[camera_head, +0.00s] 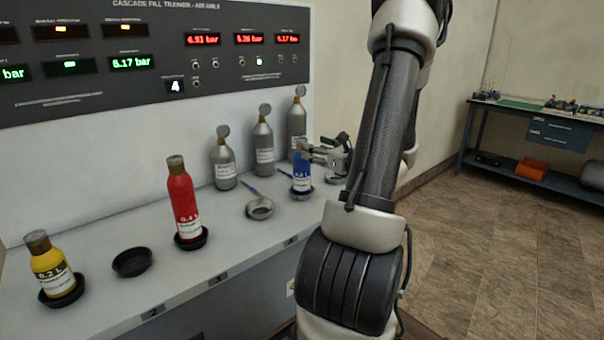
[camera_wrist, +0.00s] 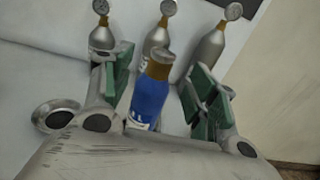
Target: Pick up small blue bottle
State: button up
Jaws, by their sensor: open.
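The small blue bottle (camera_head: 302,175) has a brown cap and a white label. It stands upright in a dark holder at the right part of the bench in the head view. My gripper (camera_head: 325,152) is open beside the bottle's upper part, partly hidden behind my arm. In the wrist view the blue bottle (camera_wrist: 150,97) stands between the green-padded fingers of my gripper (camera_wrist: 160,88), with a gap seen on the right side. The bottle's lower part is hidden by my gripper's body in that view.
Grey cylinders with gauges (camera_head: 264,148) stand behind the bottle. An empty metal holder (camera_head: 260,209) is left of it. A red bottle (camera_head: 183,203), an empty black holder (camera_head: 132,262) and a yellow bottle (camera_head: 49,267) are further left. A display panel (camera_head: 150,60) is on the wall.

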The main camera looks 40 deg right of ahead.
aim_at(302, 138)
jog(key=w, duration=0.7)
jog(key=shift+w+d+r, duration=0.2)
jog(key=shift+w+r, duration=0.05)
jog(key=shift+w, duration=0.1)
grip_shut()
